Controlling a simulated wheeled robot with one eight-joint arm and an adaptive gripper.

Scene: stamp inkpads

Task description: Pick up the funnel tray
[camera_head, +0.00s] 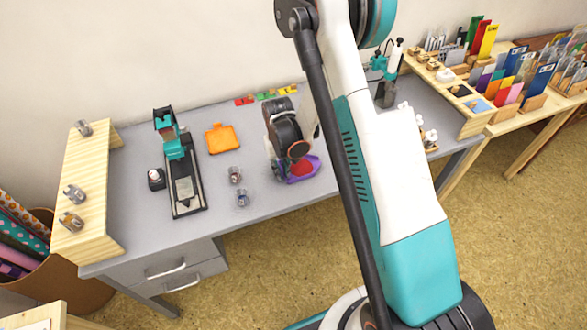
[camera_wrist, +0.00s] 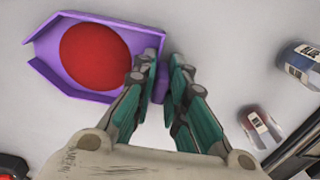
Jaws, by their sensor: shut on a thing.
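The purple funnel tray (camera_wrist: 143,40) lies at the upper left of the wrist view, its narrowing end to the left. A round red patch (camera_wrist: 95,57) covers most of its floor. My gripper (camera_wrist: 162,68) is shut on the tray's right end, with a strip of purple showing between the fingers. In the head view the tray (camera_head: 314,163) is at the middle of the grey desk, partly hidden by my gripper. I cannot tell whether it touches the desk.
Two small bottles, one red (camera_head: 235,176) and one blue (camera_head: 242,198), stand to the left. An orange tray (camera_head: 224,139) and a black-and-teal stamping device (camera_head: 183,175) are further left. A wooden rack (camera_head: 86,185) stands at the desk's left end. Small coloured items (camera_head: 266,96) line the back.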

